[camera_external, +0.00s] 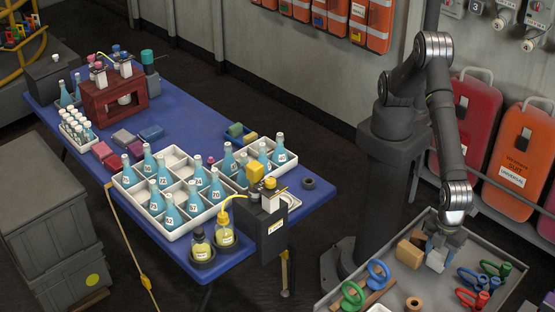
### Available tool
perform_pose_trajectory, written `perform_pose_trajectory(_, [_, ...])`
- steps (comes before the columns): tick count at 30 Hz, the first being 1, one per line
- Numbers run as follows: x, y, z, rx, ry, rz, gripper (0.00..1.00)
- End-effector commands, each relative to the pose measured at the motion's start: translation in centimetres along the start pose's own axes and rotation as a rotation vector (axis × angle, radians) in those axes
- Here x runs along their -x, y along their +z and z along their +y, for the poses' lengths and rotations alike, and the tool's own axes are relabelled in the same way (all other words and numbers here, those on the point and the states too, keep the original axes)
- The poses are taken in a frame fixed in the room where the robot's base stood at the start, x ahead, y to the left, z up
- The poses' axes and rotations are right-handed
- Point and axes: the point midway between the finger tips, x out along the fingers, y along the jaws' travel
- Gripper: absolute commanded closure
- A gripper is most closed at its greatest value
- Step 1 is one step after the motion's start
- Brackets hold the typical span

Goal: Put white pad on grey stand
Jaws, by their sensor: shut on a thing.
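My gripper (441,243) points down inside the grey tray at the lower right, shut on the white pad (436,261). The pad is small and block-shaped, and its upper part is partly hidden by the fingers. I cannot tell whether it touches the tray floor. A dark grey stand (272,232) with a small label is at the front right edge of the blue table, left of my arm. A yellow piece (255,171) and metal parts show on its top.
The grey tray (349,287) also holds a tan block (409,253), green and blue rings, and coloured tools. The blue table (205,118) carries a white crate (150,217) of blue bottles, yellow bottles (225,228) near the stand, and a brown stand (113,96).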

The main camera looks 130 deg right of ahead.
Motion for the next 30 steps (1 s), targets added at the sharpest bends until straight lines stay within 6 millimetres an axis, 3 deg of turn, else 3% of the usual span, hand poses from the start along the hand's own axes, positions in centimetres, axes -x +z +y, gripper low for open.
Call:
perform_pose_trajectory(7, [-0.3, 0.0, 0.0, 0.000, 0.000, 0.000, 0.72])
perform_pose_trajectory(8, [-0.3, 0.0, 0.0, 0.000, 0.000, 0.000, 0.49])
perform_pose_trajectory(11, [-0.3, 0.0, 0.0, 0.000, 0.000, 0.000, 0.30])
perform_pose_trajectory(22, [0.3, 0.0, 0.0, 0.000, -0.001, 0.001, 0.30])
perform_pose_trajectory(26, [2.1, -0.1, -0.1, 0.000, -0.002, 0.002, 0.30])
perform_pose_trajectory(30, [5.2, -0.1, -0.1, 0.000, -0.004, 0.003, 0.30])
